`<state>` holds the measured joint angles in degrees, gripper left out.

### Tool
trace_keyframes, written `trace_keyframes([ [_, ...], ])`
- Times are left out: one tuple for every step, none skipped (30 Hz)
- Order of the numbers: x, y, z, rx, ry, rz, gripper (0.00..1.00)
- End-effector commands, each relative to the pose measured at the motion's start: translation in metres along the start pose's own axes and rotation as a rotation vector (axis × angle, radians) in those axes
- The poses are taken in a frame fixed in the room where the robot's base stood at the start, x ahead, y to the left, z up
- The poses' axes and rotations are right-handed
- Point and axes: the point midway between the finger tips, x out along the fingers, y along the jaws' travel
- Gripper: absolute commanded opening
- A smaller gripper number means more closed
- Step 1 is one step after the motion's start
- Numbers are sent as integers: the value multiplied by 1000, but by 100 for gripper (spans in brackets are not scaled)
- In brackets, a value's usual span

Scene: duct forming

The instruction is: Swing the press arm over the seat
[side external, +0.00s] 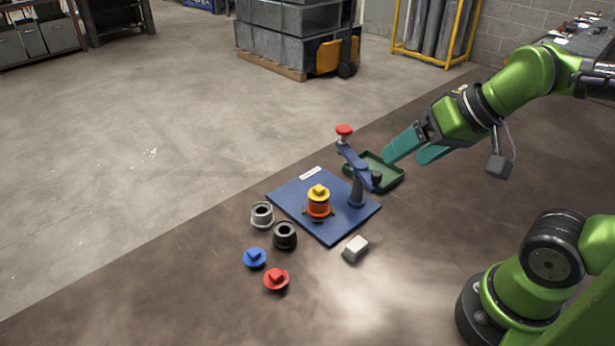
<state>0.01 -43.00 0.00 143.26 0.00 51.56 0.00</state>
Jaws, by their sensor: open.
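The press arm (354,160) is a blue-grey bar on a post (357,191) at the right part of a blue base plate (331,229). Its red-knobbed end (344,130) points up and back, away from the seat. On the plate an orange piece with a yellow cap (319,194) stands upright; the seat under it is mostly hidden. My gripper (405,151) has teal fingers, is open and empty, and hangs in the air to the right of the press arm, apart from it in the picture.
A green tray (391,183) lies behind the post. A white ring (262,215), a black ring (285,235), a blue cap (255,258) and a red cap (276,279) lie left of the plate. A grey block (355,248) lies in front. The table's front area is clear.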

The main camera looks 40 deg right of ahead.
Motion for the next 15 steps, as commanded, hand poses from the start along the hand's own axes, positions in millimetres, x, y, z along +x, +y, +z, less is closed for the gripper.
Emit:
trace_keyframes([
  [0, 0, 0, 0, 0, 0, 79],
  [0, 0, 0, 0, 0, 0, 79],
  [0, 0, 0, 0, 0, 0, 79],
  [0, 0, 0, 0, 0, 0, 79],
  [0, 0, 0, 0, 0, 0, 79],
  [0, 0, 0, 0, 0, 0, 79],
  [0, 0, 0, 0, 0, 0, 79],
  [0, 0, 0, 0, 0, 0, 79],
  [0, 0, 0, 0, 0, 0, 79],
  [0, 0, 0, 0, 0, 0, 78],
  [0, 0, 0, 0, -1, 0, 73],
  [1, 0, 0, 1, -5, 2, 67],
  [3, 1, 1, 3, -13, 6, 63],
  [6, 2, 1, 6, -24, 11, 58],
  [9, 2, -2, 8, -35, 18, 52],
])
